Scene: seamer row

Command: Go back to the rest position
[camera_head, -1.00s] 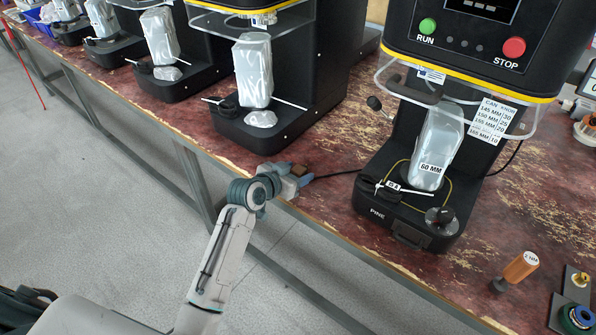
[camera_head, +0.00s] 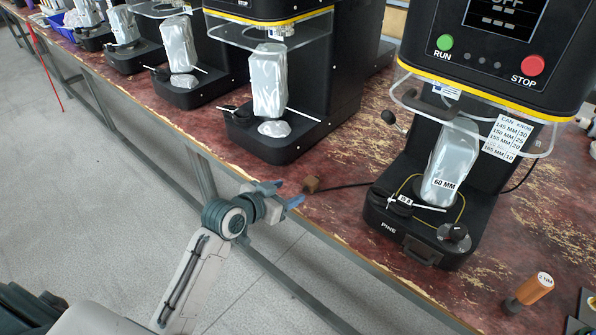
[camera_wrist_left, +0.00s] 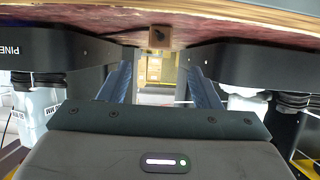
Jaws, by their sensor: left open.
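My left gripper (camera_head: 291,192) is open and empty, just off the table's front edge. Its two bluish fingers point toward a small brown block (camera_head: 311,184) lying on the table near that edge. The fingers are apart from the block. The left wrist view looks upside down; there the open fingers (camera_wrist_left: 160,85) stand to either side, with the brown block (camera_wrist_left: 160,37) beyond them. My right gripper is not in view.
The PINE seamer (camera_head: 410,235) stands right of the block, with a dark cable running between. Another seamer (camera_head: 270,140) stands to the left, in a row of several.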

